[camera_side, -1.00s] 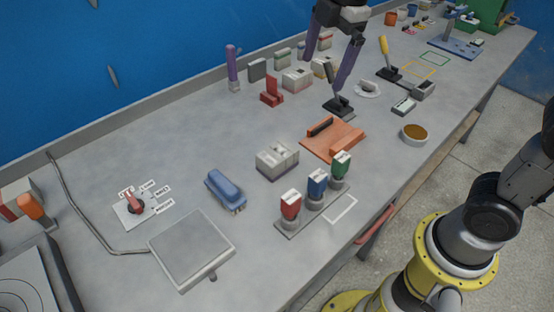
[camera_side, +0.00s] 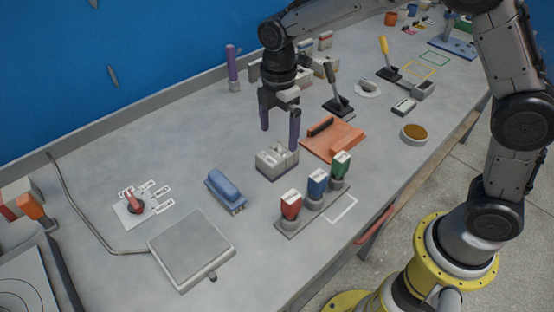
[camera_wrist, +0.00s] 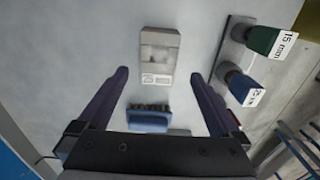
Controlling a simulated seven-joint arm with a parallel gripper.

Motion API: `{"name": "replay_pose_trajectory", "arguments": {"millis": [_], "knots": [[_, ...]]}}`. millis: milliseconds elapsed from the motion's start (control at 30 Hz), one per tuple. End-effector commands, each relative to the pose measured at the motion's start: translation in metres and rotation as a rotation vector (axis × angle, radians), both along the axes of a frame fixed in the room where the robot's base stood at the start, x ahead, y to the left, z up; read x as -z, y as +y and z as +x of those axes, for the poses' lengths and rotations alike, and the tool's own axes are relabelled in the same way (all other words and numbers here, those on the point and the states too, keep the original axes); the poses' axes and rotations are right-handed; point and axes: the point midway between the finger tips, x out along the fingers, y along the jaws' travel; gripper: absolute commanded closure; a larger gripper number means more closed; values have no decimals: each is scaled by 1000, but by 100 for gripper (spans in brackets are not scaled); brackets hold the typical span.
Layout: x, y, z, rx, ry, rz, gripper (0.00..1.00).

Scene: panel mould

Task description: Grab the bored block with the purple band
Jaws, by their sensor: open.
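A pale grey block (camera_side: 275,163) with openings in its top stands mid-table, between the blue brush and the orange board. A dark, slightly purplish strip runs low on its side, but the band's colour is hard to tell. In the wrist view the block (camera_wrist: 160,50) lies ahead, roughly centred between the fingers, with a small label at its near end. My gripper (camera_side: 279,139) is open and empty, pointing down over the block. Its purple fingers (camera_wrist: 160,76) are spread wider than the block. In the side view the right finger covers part of the block's right end.
A blue brush (camera_side: 225,190) lies left of the block. An orange board (camera_side: 340,140) lies right of it. A stand with red, blue and green labelled pieces (camera_side: 317,183) is in front. More pale blocks behind are partly hidden by my gripper.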

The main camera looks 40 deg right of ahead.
Motion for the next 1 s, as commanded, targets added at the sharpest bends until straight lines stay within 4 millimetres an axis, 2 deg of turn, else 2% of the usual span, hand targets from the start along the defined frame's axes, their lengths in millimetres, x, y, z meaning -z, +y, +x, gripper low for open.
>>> {"name": "replay_pose_trajectory", "arguments": {"millis": [167, 400, 500, 767, 867, 1000], "knots": [[12, 0, 0, 0, 3, -1, 0], [45, 2, 2, 0, 4, -1, 0], [54, 2, 2, 0, 2, -1, 0], [56, 2, 3, 0, 0, 0, 0], [56, 2, 3, 0, 0, 0, 14], [56, 2, 3, 0, 0, 0, 40]]}}
